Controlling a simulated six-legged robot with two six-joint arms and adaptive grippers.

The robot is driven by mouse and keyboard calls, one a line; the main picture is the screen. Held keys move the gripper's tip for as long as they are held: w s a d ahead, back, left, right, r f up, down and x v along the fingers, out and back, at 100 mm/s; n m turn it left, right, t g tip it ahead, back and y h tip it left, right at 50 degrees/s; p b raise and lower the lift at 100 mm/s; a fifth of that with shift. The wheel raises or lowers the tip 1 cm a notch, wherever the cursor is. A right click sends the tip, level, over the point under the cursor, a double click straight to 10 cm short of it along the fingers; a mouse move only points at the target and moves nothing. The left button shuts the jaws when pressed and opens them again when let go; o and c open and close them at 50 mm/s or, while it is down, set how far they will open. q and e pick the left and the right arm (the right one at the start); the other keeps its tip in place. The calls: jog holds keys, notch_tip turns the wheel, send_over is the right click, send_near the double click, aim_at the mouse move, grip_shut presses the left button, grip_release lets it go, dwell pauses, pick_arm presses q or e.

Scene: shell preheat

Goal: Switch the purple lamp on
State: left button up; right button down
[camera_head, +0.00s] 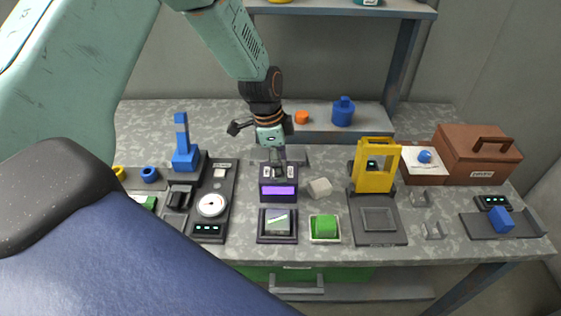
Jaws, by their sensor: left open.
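The purple lamp (279,191) is a small dark box with a bright purple strip on its front, standing on the middle of the bench. Small light and dark parts show on its top, partly hidden by my gripper. My left gripper (274,150) comes down from above and is open, its fingers spread just behind and over the top of the box. I cannot tell whether a finger touches it. My right gripper is not in view.
A dark panel with a round dial (211,205) stands left of the lamp. A screen box (277,224) and a green block (324,227) lie in front. A raised shelf (325,125) stands behind.

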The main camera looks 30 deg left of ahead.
pick_arm(q)
jog(key=shift+r, duration=0.1)
notch_tip(320, 180, up, 12)
jog(key=s+a, duration=0.1)
jog(key=shift+a+f, duration=0.2)
jog(key=shift+a, duration=0.2)
jog(key=shift+s, duration=0.1)
dwell(0.4)
